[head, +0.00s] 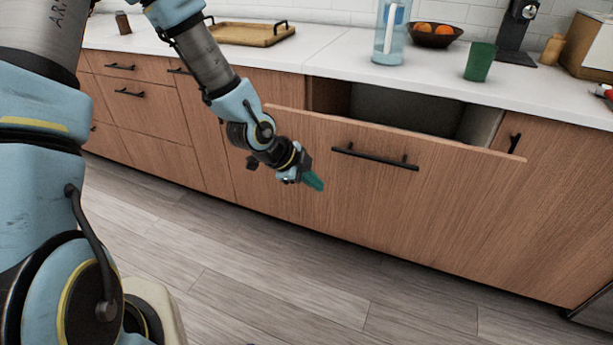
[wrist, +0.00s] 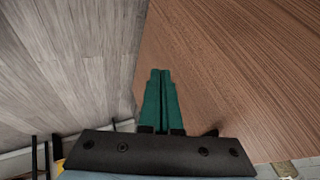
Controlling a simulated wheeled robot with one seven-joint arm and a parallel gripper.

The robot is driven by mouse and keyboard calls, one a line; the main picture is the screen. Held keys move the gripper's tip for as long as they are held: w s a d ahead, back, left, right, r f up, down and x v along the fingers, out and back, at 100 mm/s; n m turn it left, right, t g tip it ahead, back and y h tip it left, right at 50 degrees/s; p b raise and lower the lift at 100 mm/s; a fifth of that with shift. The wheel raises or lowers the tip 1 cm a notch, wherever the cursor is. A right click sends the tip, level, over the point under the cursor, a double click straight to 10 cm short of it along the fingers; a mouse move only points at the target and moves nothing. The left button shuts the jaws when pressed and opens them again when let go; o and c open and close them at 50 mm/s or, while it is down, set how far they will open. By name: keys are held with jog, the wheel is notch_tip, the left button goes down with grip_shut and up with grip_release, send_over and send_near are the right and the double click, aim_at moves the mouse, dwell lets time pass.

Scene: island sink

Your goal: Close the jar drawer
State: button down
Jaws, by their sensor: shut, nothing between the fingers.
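The jar drawer (head: 400,195) has a wide wooden front with a black bar handle (head: 374,158). It stands pulled out from the island, with a dark gap showing behind its top edge in the head view. My gripper (head: 315,183) is in front of the drawer's left part, below and left of the handle. In the wrist view its green fingers (wrist: 160,90) are together and empty, with the wooden front (wrist: 230,80) filling the right side. I cannot tell whether the fingertips touch the wood. The drawer's contents are hidden.
The white counter (head: 300,50) above holds a wooden tray (head: 240,34), a blue-tinted jug (head: 391,35), a green cup (head: 480,62) and a fruit bowl (head: 435,38). Other drawers (head: 140,100) at left are shut. The wood-plank floor (head: 270,280) in front is clear.

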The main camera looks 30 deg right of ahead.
jog(key=d+f, duration=0.1)
jog(key=w+d+f+p, duration=0.1)
jog(key=d, duration=0.1)
jog(key=d+f, duration=0.1)
jog(key=d, duration=0.1)
jog(key=shift+w+f, duration=0.15)
jog(key=shift+w, duration=0.15)
jog(key=shift+w+d+p, duration=0.3)
jog(key=shift+d, duration=0.2)
jog(key=shift+w+d, duration=0.1)
